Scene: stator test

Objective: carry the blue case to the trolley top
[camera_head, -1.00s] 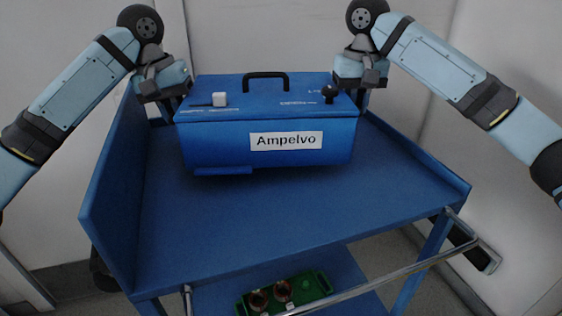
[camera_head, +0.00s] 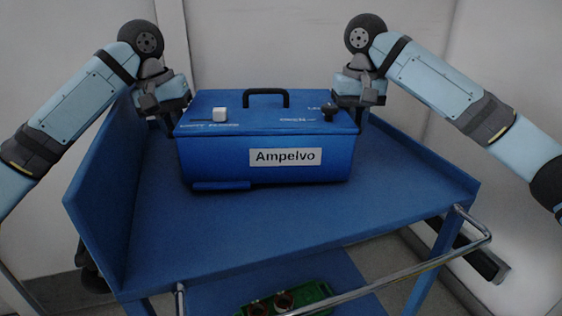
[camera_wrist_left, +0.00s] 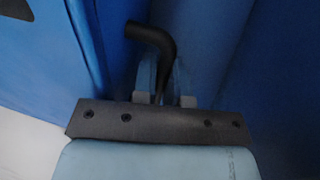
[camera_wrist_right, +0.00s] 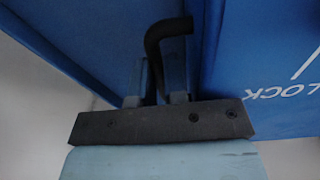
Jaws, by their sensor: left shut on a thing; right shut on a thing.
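The blue case (camera_head: 265,165) with the Ampelvo label is upright over the blue trolley top (camera_head: 270,225), toward its back. I cannot tell whether its base touches the surface. A black carry handle (camera_head: 266,93) is on its lid. My left gripper (camera_head: 170,122) is at the case's left end, shut on a black bent side handle (camera_wrist_left: 155,42). My right gripper (camera_head: 361,115) is at the right end, shut on the matching side handle (camera_wrist_right: 165,35). The fingertips are mostly hidden in the head view.
A raised blue side panel (camera_head: 100,210) bounds the trolley on the left. A chrome push rail (camera_head: 400,275) crosses the front right. A green part (camera_head: 310,297) sits on the lower shelf. The trolley top is clear in front of the case. Pale walls stand behind.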

